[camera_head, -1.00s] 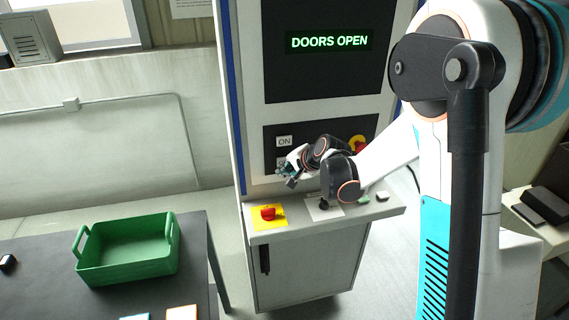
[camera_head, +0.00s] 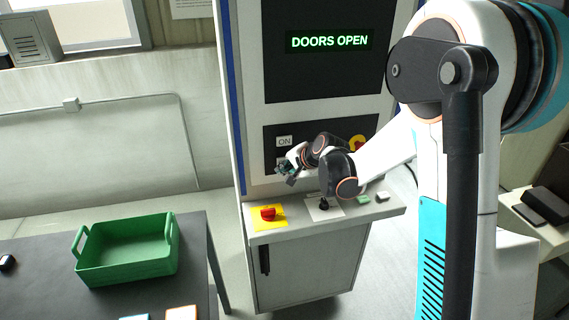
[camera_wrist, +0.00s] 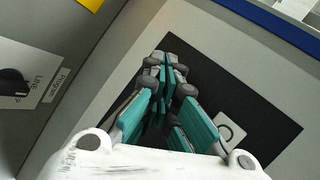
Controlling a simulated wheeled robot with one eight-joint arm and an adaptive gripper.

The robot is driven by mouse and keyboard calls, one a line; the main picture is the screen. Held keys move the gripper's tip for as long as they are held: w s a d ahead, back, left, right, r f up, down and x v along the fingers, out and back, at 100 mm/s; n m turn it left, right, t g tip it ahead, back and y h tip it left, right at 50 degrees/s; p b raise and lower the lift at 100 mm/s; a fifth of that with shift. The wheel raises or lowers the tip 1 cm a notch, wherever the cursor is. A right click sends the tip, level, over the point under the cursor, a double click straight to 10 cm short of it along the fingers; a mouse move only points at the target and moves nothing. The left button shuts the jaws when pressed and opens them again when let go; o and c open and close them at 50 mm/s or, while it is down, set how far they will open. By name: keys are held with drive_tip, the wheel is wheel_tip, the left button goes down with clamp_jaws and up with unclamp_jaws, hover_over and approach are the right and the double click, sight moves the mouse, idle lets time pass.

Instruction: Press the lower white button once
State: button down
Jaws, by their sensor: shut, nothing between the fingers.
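The upper white button (camera_head: 284,141), marked ON, sits on the dark panel (camera_head: 310,132) of the machine. Below it a sliver of the lower white button (camera_head: 280,161) shows, mostly hidden by my gripper (camera_head: 285,169). My gripper is shut and empty in front of the panel's lower left part. In the wrist view, my gripper's teal fingertips (camera_wrist: 164,68) point at the dark panel, with a white marked button (camera_wrist: 231,129) to their right, partly covered by a finger. I cannot tell whether the fingertips touch anything.
A red button (camera_head: 268,213) on a yellow plate, a black knob (camera_head: 324,204) and a small green button (camera_head: 363,199) are on the ledge below. A red knob on yellow (camera_head: 359,145) is at the panel's right. A green crate (camera_head: 128,265) stands on the left table.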

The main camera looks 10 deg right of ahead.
drive_tip(key=shift+w, duration=0.15)
idle(0.5)
drive_tip(key=shift+s, duration=0.85)
drive_tip(key=shift+s+b, duration=0.5)
drive_tip(key=shift+s, duration=1.95)
drive_tip(key=shift+s, duration=0.1)
